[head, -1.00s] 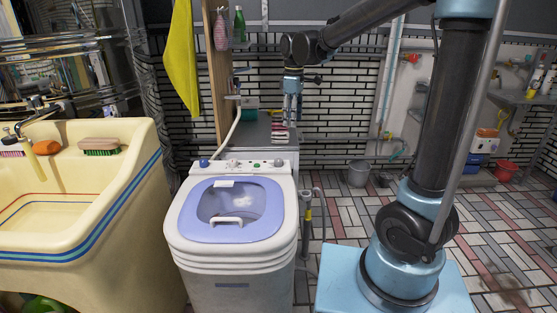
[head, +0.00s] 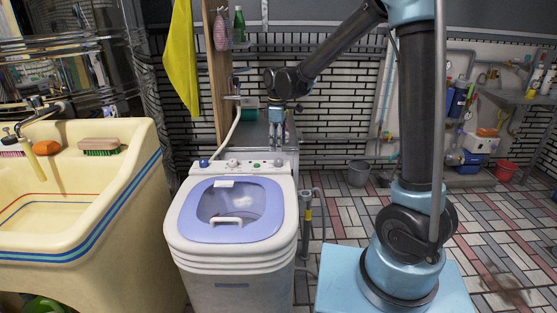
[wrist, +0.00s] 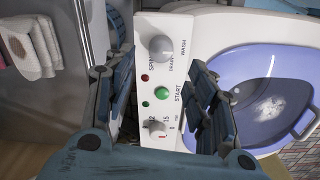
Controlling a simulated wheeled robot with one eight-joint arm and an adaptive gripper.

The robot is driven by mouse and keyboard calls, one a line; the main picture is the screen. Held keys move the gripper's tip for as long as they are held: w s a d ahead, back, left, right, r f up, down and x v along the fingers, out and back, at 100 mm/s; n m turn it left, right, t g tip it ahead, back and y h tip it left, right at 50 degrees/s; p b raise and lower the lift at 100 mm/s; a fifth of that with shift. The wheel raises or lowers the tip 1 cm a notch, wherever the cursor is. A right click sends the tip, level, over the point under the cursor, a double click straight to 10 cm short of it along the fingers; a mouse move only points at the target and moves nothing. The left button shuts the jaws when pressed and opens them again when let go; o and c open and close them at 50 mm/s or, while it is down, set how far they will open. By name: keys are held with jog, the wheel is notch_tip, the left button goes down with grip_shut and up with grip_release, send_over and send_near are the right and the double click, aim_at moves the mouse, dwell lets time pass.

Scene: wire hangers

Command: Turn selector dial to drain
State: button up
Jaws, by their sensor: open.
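The selector dial (wrist: 160,47) is a round grey knob on the white control panel of the washing machine, with SPIN, DRAIN and WASH printed beside it. I cannot tell where it points. In the head view the selector dial (head: 278,163) is at the panel's right end. My gripper (wrist: 153,76) is open and empty. Its fingers are apart on either side of the panel in the wrist view, with the dial farther up the picture. In the head view my gripper (head: 277,142) points down above and behind the panel's right part, not seen touching it.
A green START button (wrist: 161,93), small lights and a white timer dial (wrist: 157,128) share the panel. A blue knob (head: 204,163) is at its left end. The purple-rimmed tub (head: 232,208) is in front. A cream sink (head: 75,200) stands left; a grey hose (head: 309,215) is right.

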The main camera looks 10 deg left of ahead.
aim_at(278, 159)
notch_tip(278, 159, down, 8)
jog(key=shift+r, duration=0.25)
jog(key=shift+c, duration=0.6)
jog(key=c, duration=0.9)
